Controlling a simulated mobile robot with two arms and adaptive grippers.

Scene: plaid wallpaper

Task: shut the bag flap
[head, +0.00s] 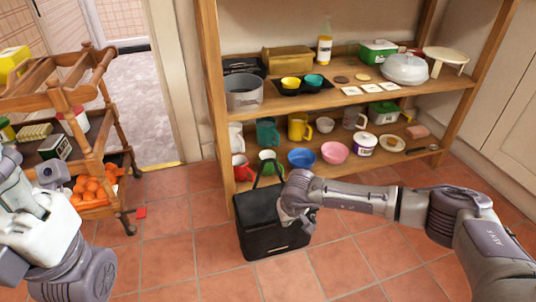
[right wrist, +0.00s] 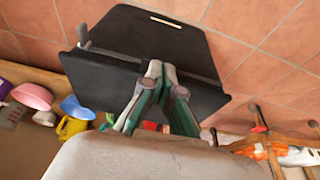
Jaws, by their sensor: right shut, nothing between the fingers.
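The black bag (head: 262,226) stands on the tiled floor in front of the wooden shelf, with its handle loop rising at the back. In the right wrist view the bag (right wrist: 130,38) shows as a broad dark panel with a small pale slot near one edge, and a second dark panel below it. I cannot tell clearly how far the flap is folded over. My right gripper (head: 286,217) is at the bag's right side, over its top. In the right wrist view its green-edged fingers (right wrist: 163,76) are shut and empty, against or just in front of the bag.
The shelf (head: 360,95) behind the bag holds cups, bowls, pots and boxes; the lowest row is close to the handle. A wooden cart (head: 125,160) with oranges stands at the left. The floor in front is clear.

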